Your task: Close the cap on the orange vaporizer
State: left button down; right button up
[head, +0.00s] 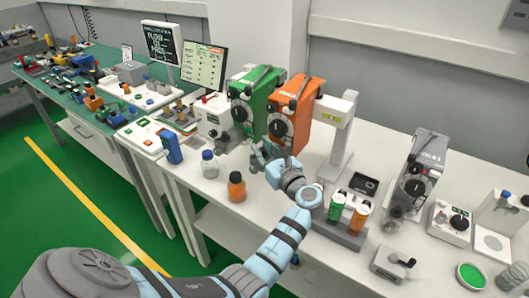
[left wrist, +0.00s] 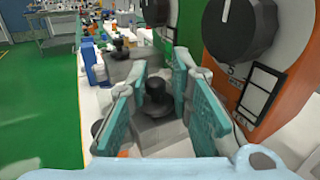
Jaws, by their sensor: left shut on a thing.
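The orange vaporizer (head: 297,115) stands upright on the white bench beside the green vaporizer (head: 248,98). In the left wrist view, the orange body (left wrist: 292,75) with its large black dial fills the right side. A black-knobbed cap (left wrist: 155,99) on a grey filler block sits low at its front. My left gripper (head: 266,158) is at the lower front of the orange vaporizer. Its teal fingers, also in the left wrist view (left wrist: 160,110), stand on both sides of the cap and are shut on it. In the head view the gripper hides the cap. My right gripper is not in view.
An orange bottle (head: 237,187) and a clear bottle with a blue lid (head: 209,164) stand left of my gripper. A rack with green and orange bottles (head: 345,213) stands to the right. A grey vaporizer (head: 418,178) is farther right. The bench front has some free room.

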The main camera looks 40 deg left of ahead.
aim_at(261, 148)
pick_arm(q)
jog(key=shift+s+f, duration=0.1)
jog(key=shift+f, duration=0.1)
jog(key=c, duration=1.6)
grip_release()
jog(key=shift+a, duration=0.1)
jog(key=shift+o, duration=0.2)
jog(key=shift+s+a+r, duration=0.1)
jog(key=shift+s+a, duration=0.05)
jog(key=shift+r, duration=0.1)
notch_tip(261, 148, up, 10)
jog(key=shift+f, duration=0.1)
